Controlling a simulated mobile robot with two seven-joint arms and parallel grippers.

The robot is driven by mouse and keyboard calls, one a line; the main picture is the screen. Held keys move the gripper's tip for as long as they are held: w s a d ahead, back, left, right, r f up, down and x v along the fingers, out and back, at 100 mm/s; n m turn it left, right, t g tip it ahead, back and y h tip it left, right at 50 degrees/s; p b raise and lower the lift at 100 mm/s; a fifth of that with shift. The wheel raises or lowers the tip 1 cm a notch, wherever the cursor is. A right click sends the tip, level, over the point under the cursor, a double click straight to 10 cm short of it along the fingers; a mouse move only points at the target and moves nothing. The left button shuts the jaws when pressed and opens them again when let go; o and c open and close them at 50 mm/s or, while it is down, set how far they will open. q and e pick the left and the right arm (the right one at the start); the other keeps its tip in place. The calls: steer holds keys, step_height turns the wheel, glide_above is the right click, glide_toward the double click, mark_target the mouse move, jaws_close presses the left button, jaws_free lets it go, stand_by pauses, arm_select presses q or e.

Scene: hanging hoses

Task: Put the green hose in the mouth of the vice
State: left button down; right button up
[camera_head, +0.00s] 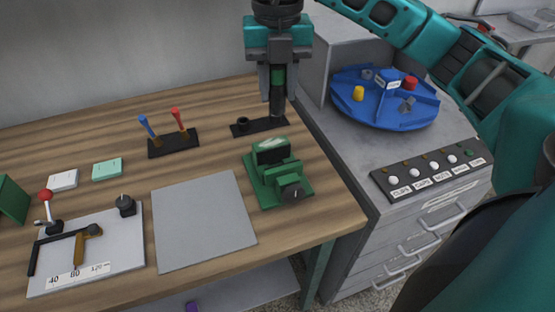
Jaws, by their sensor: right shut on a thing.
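My right gripper (278,84) is at the top middle and points down. It is shut on an upright thing with a green band (278,75) and a dark lower part, which I take to be the green hose. Its lower end reaches down to the black holder (258,127) on the bench; I cannot tell whether it is still seated there. The green vice (266,187) stands on the bench in front of and below the gripper. Nothing shows in its mouth. My left gripper is not in view.
A black rack (174,145) holds a blue and a red tool. A grey mat (203,220) lies left of the vice. A board (90,250) with a red-knobbed clamp is at lower left. A blue carousel (386,105) and a button panel (433,170) are on the right cabinet.

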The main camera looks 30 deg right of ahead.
mark_target(277, 112)
steer(key=shift+f+b, duration=0.35)
steer(key=shift+f, duration=7.85)
steer(key=o, duration=0.6)
steer(key=shift+o, duration=0.7)
steer(key=shift+r, duration=0.25)
step_height(277, 112, up, 12)
steer(key=shift+f, duration=0.1)
